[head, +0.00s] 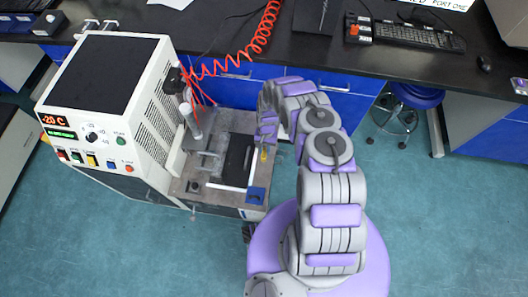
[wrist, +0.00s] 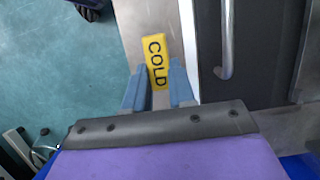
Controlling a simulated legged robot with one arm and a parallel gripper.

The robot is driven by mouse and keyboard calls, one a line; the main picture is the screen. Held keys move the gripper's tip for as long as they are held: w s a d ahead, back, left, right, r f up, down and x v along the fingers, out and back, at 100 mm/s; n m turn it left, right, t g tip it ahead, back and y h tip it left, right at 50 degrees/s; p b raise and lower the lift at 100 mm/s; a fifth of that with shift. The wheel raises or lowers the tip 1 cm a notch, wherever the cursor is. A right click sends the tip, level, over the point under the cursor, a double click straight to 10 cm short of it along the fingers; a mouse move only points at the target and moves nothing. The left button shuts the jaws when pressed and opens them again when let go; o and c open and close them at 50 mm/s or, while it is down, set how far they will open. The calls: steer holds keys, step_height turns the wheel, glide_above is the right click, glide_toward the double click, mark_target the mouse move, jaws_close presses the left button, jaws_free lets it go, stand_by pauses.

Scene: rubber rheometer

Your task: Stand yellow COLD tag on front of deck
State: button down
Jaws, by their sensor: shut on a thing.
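The yellow COLD tag (wrist: 158,62) is between the two blue fingers of my gripper (wrist: 160,90) in the wrist view. My gripper is shut on its lower part, and the lettering faces the camera. The tag is over the light metal edge of the deck (wrist: 140,22); I cannot tell whether it touches it.
A black panel with a metal handle (wrist: 227,40) lies beside the tag. The white rheometer cabinet (head: 105,100) stands left of the deck. A blue block (head: 256,195) sits at the deck's front right corner. A red coiled hose (head: 235,65) hangs behind.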

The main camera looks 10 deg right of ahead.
steer(key=shift+x, duration=1.15)
steer(key=shift+w+a, duration=0.25)
steer(key=shift+a, duration=0.15)
steer(key=c, duration=1.4)
jaws_free()
steer(key=o, duration=0.5)
steer(key=shift+d, duration=0.5)
steer(key=shift+c, duration=0.2)
steer(key=shift+a, duration=0.1)
